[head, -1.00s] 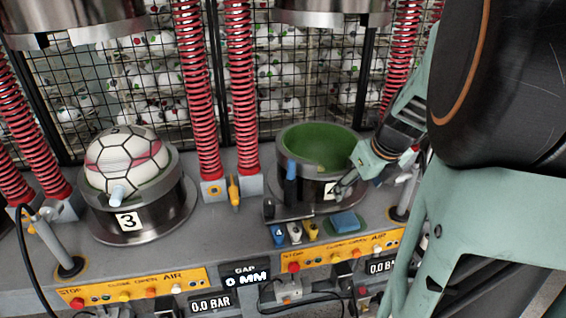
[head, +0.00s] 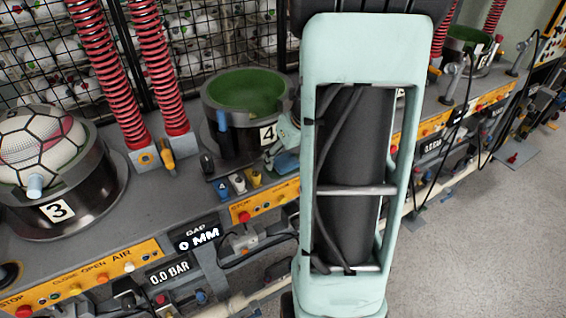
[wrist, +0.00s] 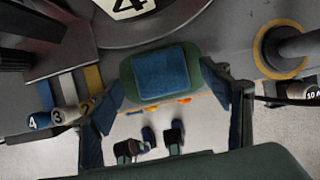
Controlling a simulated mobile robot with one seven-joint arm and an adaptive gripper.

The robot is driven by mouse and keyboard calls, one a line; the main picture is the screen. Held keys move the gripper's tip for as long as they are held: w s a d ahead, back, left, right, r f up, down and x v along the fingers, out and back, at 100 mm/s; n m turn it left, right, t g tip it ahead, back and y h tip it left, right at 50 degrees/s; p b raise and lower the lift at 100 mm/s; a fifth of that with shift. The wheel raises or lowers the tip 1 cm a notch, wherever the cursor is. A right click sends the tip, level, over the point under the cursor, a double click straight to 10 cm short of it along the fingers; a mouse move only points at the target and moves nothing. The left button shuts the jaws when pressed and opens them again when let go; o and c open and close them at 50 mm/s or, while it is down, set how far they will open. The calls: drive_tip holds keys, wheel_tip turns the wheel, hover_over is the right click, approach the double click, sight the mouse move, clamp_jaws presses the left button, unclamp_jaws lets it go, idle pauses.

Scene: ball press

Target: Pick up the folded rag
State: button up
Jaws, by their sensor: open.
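The folded rag (wrist: 160,72) is a flat blue square in the wrist view, with a dark green border around it. It lies on the grey bench in front of the press cup marked 4. In the head view only part of the rag (head: 286,161) shows beside my arm. My gripper (wrist: 163,80) is open and empty, with one finger on each side of the rag. The fingers look apart from it; their exact height above it I cannot tell. In the head view my arm hides most of the gripper.
Press cup 4 (head: 268,104), with a green inside, stands just behind the rag. Small numbered bottles (wrist: 62,115) are left of my gripper, and a round post base (wrist: 281,50) is to the right. Cup 3 (head: 95,187) holds a ball (head: 38,142).

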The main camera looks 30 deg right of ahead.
drive_tip(key=shift+x, duration=0.8)
drive_tip(key=shift+w, duration=0.1)
drive_tip(key=shift+c, duration=0.3)
drive_tip(key=c, duration=1)
drive_tip(key=shift+r, duration=0.2)
drive_tip(key=shift+r+p, duration=0.75)
drive_tip(key=shift+p, duration=0.15)
drive_tip(key=shift+r+p, duration=0.9)
drive_tip(key=shift+p, duration=0.2)
drive_tip(key=s+r+p, duration=0.2)
drive_tip(key=s+r, duration=0.1)
drive_tip(key=s, duration=0.1)
drive_tip(key=s+d+r+p, duration=0.1)
drive_tip(key=s+r, duration=0.2)
drive_tip(key=s, duration=0.2)
drive_tip(key=s+d+r+p, duration=0.1)
drive_tip(key=s+r+p, duration=0.1)
drive_tip(key=s, duration=0.3)
drive_tip(key=shift+d+r+p, duration=0.1)
drive_tip(key=shift+r+p, duration=0.25)
drive_tip(key=shift+r, duration=0.35)
